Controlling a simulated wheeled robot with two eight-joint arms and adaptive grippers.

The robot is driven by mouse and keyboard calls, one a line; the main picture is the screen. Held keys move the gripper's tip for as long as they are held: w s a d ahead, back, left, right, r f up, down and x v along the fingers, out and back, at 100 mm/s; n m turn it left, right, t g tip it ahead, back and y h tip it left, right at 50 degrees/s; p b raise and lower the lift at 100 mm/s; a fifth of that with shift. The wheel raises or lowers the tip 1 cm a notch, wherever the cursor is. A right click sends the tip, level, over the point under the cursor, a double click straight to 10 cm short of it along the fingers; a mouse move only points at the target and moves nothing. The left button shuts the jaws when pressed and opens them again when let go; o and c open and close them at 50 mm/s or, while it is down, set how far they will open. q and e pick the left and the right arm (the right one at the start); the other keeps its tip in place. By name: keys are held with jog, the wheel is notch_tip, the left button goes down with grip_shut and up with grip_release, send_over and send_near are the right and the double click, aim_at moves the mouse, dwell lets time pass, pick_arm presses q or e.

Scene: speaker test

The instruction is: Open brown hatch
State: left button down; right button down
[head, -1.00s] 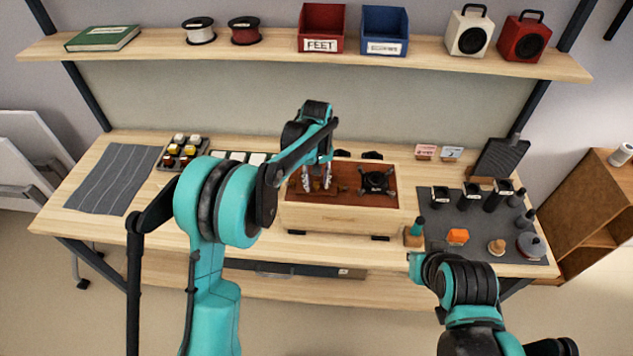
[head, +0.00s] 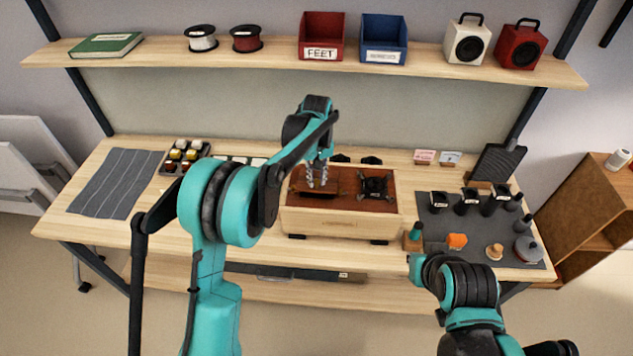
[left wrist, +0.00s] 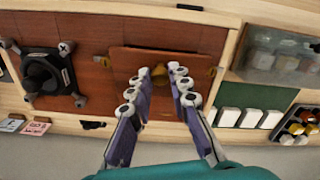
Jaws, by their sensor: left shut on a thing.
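The brown hatch (head: 318,187) is a reddish-brown panel on the left part of the wooden box's top. In the left wrist view the hatch (left wrist: 160,58) looks slightly raised or tilted, with small brass-coloured fittings at its sides. A small brass-coloured knob (left wrist: 160,72) sits on it between my fingers. My left gripper (head: 317,184) points down over the hatch; in the left wrist view its fingers (left wrist: 158,82) flank the knob and are shut on it. The exact contact is partly hidden. My right arm shows at lower right, but its gripper does not show.
The wooden box (head: 340,222) carries a black four-legged part (head: 375,187) right of the hatch. A tray of small jars (head: 183,157) and a grey cloth (head: 115,184) lie left.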

pick_arm(q)
jog(key=shift+w+r+p, duration=0.65)
jog(key=shift+w+r, duration=0.5)
jog(key=shift+r, duration=0.05)
jog(key=shift+w+r, duration=0.35)
jog(key=shift+w, duration=0.15)
jog(key=shift+p, duration=0.3)
jog(key=c, duration=1.8)
grip_release()
jog(key=o, duration=0.4)
jog(key=shift+w+d+f, duration=0.1)
jog(key=shift+w, duration=0.1)
jog(key=shift+w+d+f, duration=0.1)
jog(key=shift+w, duration=0.1)
jog(key=shift+s+r, duration=0.25)
jog(key=shift+r, duration=0.1)
jog(key=r, duration=1.1)
jog(key=shift+w+r, duration=0.2)
